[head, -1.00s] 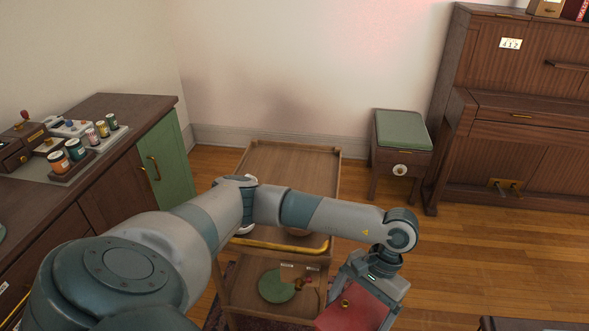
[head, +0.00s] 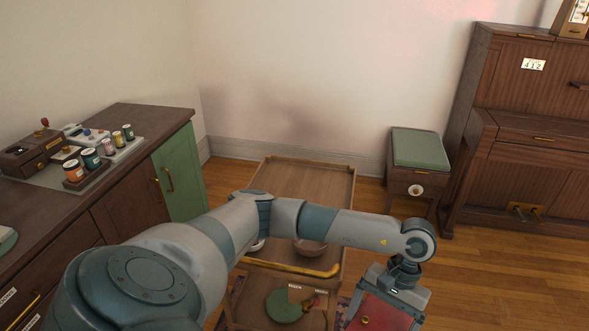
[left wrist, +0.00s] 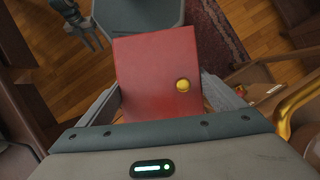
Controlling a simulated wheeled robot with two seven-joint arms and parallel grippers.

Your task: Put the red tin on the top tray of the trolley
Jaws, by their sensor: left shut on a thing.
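The red tin (left wrist: 150,75), a flat-faced box with a round yellow knob, is between the fingers of my left gripper (head: 388,306), which is shut on it. In the head view the tin (head: 378,316) is at the bottom edge, partly cut off, right of the trolley's near end. The trolley's wooden top tray (head: 312,182) is in the middle, its near part partly hidden behind my left arm. A brown bowl (head: 310,249) and a partly hidden white item stand on its near part. What seems to be my right gripper (left wrist: 82,25) shows small at the left wrist view's upper left.
The trolley's lower shelf holds a green disc (head: 284,305) and small items. A yellow handle bar (head: 290,266) crosses the trolley's near end. A cabinet (head: 130,200) stands left, a green-topped stool (head: 416,150) and a piano (head: 520,160) right. The tray's far part is clear.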

